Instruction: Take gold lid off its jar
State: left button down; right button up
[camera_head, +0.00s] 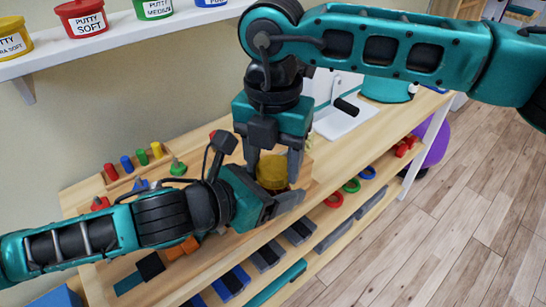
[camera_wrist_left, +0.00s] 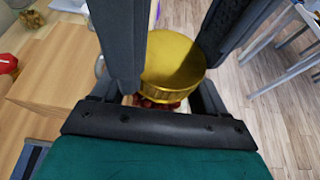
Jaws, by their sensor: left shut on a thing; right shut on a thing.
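The gold lid (camera_head: 272,172) sits at the front edge of the wooden bench, between the fingers of my right gripper (camera_head: 274,165), which reaches down from above and is shut on it. In the left wrist view the lid (camera_wrist_left: 172,62) appears large, with a dark finger on either side. Below it shows a small reddish part of the jar (camera_wrist_left: 157,102). My left gripper (camera_head: 275,205) comes in from the left, low at the jar, and is shut on it. Most of the jar is hidden by the gripper. I see no clear gap between lid and jar.
The wooden bench (camera_head: 85,195) carries coloured pegs (camera_head: 141,158) at the left. A lower shelf holds coloured rings (camera_head: 351,186) and grey blocks. Putty tubs (camera_head: 80,18) stand on a wall shelf (camera_head: 110,40). A purple ball (camera_head: 436,146) is beyond the bench's right end. The floor at right is clear.

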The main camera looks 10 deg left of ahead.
jog(key=shift+w+a+r, duration=0.1)
jog(key=shift+w+r, duration=0.05)
jog(key=o, duration=1.2)
jog(key=shift+c, duration=0.2)
